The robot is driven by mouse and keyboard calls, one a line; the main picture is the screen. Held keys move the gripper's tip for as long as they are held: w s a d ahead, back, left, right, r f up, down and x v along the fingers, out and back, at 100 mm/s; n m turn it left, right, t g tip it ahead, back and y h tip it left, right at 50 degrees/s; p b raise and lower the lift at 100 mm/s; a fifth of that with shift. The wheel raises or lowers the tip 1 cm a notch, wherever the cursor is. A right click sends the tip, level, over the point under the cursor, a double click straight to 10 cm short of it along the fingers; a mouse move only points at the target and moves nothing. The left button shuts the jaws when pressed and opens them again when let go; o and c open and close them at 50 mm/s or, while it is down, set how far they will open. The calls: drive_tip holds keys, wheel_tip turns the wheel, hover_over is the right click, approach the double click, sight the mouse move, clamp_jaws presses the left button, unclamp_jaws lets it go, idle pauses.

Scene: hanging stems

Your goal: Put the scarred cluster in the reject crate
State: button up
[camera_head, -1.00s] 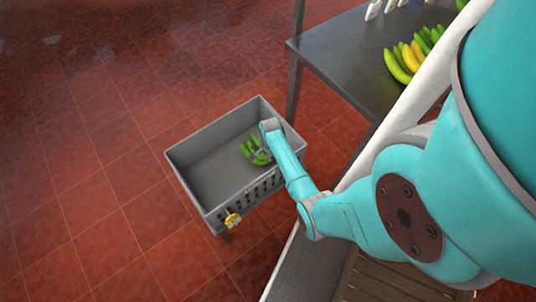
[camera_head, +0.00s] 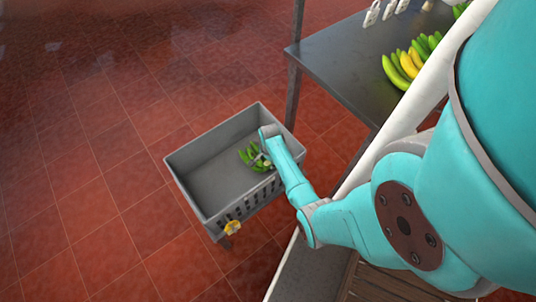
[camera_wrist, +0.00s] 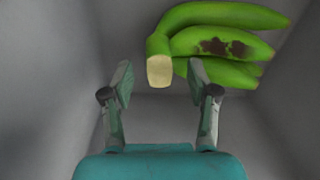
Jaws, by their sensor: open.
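The scarred cluster (camera_wrist: 222,45) is a green banana bunch with a dark brown patch on one finger and a pale cut stem end. In the wrist view it lies past my gripper (camera_wrist: 160,85), whose two fingers stand apart with no fruit between them. In the head view the cluster (camera_head: 246,155) is inside the grey reject crate (camera_head: 190,190), near its right wall. My gripper (camera_head: 261,160) is down in the crate beside the cluster, partly hidden by my arm. Whether the fingertips touch the cluster cannot be told.
A yellow tag (camera_head: 233,228) is on the crate's front corner. A dark metal table (camera_head: 345,62) at upper right carries green and yellow bananas (camera_head: 410,60) and several pale items at its back. Red tiled floor is open to the left.

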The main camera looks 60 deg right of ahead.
wheel_tip(320, 180, up, 28)
drive_tip(key=shift+s+r, duration=0.15)
drive_tip(key=shift+s, duration=0.1)
idle(1.6)
idle(0.4)
drive_tip(key=s+a+f+n+t+h, duration=0.1)
drive_tip(key=s+a+f+n+t, duration=0.1)
drive_tip(key=a+n, duration=0.35)
drive_tip(key=s+a+f+n+t+h, duration=0.1)
drive_tip(key=s+a+f+n+t, duration=0.15)
drive_tip(key=a, duration=0.65)
drive_tip(key=s+a+f+n+t+h, duration=0.1)
drive_tip(key=s+a+f+n+t, duration=0.15)
drive_tip(key=a, duration=0.45)
drive_tip(key=s+a+r+n+t+y, duration=0.1)
drive_tip(key=s+a+r+n+t, duration=0.1)
drive_tip(key=r, duration=0.5)
drive_tip(key=s+a+r+n+t+y, duration=0.1)
drive_tip(key=s+a+r+n+t, duration=0.2)
drive_tip(key=s+a+r+n, duration=0.2)
drive_tip(key=s+a+r+n+t+y, duration=0.1)
drive_tip(key=s+a+r+n+t, duration=0.1)
drive_tip(key=s+r, duration=0.5)
drive_tip(key=shift+s+a+r+n, duration=0.2)
drive_tip(key=shift+a+r+n, duration=0.6)
drive_tip(key=shift+r+n, duration=0.2)
